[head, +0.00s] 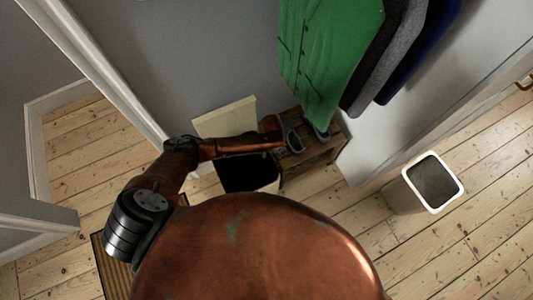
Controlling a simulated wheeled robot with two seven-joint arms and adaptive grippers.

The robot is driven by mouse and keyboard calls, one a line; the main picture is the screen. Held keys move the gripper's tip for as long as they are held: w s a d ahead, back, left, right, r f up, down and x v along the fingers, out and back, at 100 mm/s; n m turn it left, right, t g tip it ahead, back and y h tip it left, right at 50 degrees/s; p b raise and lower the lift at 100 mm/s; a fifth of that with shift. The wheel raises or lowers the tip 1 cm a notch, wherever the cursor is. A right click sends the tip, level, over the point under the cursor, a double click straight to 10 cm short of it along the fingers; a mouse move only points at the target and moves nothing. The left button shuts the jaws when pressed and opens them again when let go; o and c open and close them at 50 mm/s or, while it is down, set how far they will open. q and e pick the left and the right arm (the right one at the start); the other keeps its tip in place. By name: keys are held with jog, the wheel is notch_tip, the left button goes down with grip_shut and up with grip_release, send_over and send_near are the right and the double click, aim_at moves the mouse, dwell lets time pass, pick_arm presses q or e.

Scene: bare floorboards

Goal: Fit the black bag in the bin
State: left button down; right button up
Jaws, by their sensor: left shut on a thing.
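A cream bin (272,187) stands by the wall with its lid (226,118) raised. The black bag (248,175) shows as a dark patch inside the bin's opening, partly hidden by my left arm and my copper body. My left gripper (291,141) is at the bin's far right corner, beside a wooden rack. It is shut, seemingly on the edge of the black bag; the held part is too small and dark to make out. My right gripper is out of view.
A low wooden rack (318,157) stands right of the bin. A green coat (325,50) and darker coats hang above it. A white-rimmed open bin (459,186) stands at right on clear floorboards. A striped mat (111,274) lies at lower left.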

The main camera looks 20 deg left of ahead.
pick_arm(q)
jog(key=shift+f, duration=0.3)
dwell(0.8)
jog(key=c, duration=1.9)
grip_release()
notch_tip(320, 180, up, 12)
jog(key=w, duration=0.1)
jog(key=shift+d, duration=0.35)
